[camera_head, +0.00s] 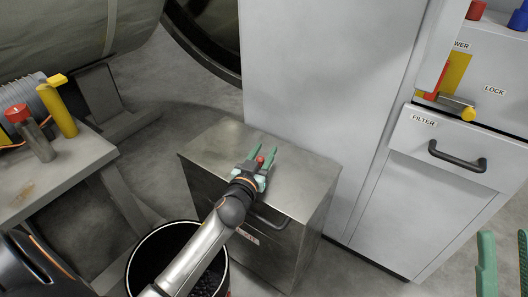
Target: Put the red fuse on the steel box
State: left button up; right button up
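The steel box is most likely the low grey metal cabinet (305,174) in the middle, with a bare flat top and a handle on its front. My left gripper (265,150) is over its top, its green fingers apart. A small red piece (259,160), probably the red fuse, shows between the fingers; its lower part is hidden. I cannot tell whether the fingers press on it or whether it touches the top. My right gripper (505,260) is at the lower right edge, cut off by the frame, with its fingers apart and nothing visible between them.
A bench (70,165) at left holds a red-capped grey cylinder (33,133) and a yellow piece (58,108). A dark bin (150,245) stands before the cabinet. A tall white cabinet (310,75) stands behind, and a FILTER drawer (455,150) is at right.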

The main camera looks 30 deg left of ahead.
pick_arm(q)
jog(key=shift+o, duration=0.8)
jog(key=shift+r, duration=0.2)
jog(key=s, duration=0.3)
jog(key=s+d+p, duration=0.1)
jog(key=s, duration=0.3)
jog(key=s+p, duration=0.1)
jog(key=s, duration=0.2)
jog(key=shift+s+d+r, duration=0.2)
jog(key=shift+s+d, duration=0.05)
jog(key=shift+d, duration=0.1)
jog(key=s+d+r+m+t+h, duration=0.1)
jog(key=s+d+r+m+h, duration=0.3)
jog(key=r, duration=0.5)
jog(key=s+d+r+m+t+h, duration=0.2)
jog(key=s+d+r+m+h, duration=0.3)
jog(key=r+h, duration=0.3)
jog(key=s+d+r+m+t+h, duration=0.1)
jog(key=s+d+r+m+h, duration=0.3)
jog(key=r, duration=0.5)
jog(key=s+d+h, duration=0.1)
jog(key=d+h, duration=0.1)
jog(key=d, duration=0.1)
jog(key=shift+r+m+t, duration=0.3)
jog(key=shift+m+t, duration=0.1)
